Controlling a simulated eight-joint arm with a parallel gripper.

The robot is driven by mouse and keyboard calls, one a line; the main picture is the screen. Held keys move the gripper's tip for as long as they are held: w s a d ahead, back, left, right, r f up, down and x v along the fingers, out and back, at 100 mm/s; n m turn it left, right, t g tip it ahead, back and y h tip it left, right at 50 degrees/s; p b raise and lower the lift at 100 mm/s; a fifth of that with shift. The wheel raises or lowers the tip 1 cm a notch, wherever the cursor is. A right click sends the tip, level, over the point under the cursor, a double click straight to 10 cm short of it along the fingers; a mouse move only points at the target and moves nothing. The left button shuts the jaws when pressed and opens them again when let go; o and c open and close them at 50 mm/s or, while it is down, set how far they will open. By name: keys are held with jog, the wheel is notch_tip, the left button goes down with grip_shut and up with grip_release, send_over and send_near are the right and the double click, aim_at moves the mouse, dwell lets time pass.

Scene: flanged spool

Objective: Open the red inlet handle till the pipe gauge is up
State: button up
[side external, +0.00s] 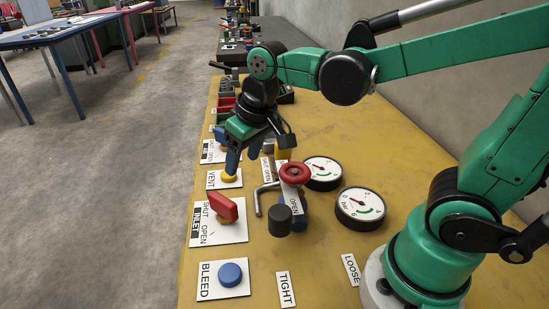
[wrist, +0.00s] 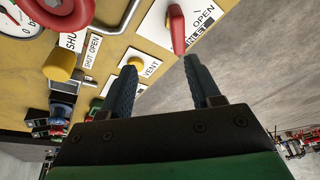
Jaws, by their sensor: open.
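The red inlet handle (side external: 222,206) stands on a white plate marked SHUT, OPEN and INLET. It also shows at the top of the wrist view (wrist: 177,28), ahead of the fingertips and nearer the right one. My gripper (side external: 241,161) is open with blue fingers, above and beyond the handle near the yellow vent knob, and does not touch the handle. In the wrist view nothing sits between its fingers (wrist: 161,66). Two round white gauges stand to the right, a far one (side external: 323,173) and a near one (side external: 360,208). I cannot tell which is the pipe gauge.
A yellow vent knob (side external: 229,178) is close to the fingers. A red handwheel (side external: 294,173) and a dark cylinder (side external: 280,219) stand right of the inlet plate. A blue BLEED button (side external: 230,274) is in front. The bench's left edge runs beside the plates.

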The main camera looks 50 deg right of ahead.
aim_at(222, 198)
jog(key=w+a+f+g, duration=0.1)
jog(key=w+f+g, duration=0.1)
jog(key=w+a+f+g, duration=0.1)
jog(key=f, duration=0.1)
jog(key=shift+w+a, duration=0.25)
jog(key=shift+a, duration=0.05)
jog(key=shift+w+a+f, duration=0.15)
jog(key=shift+f, duration=2.9)
grip_shut()
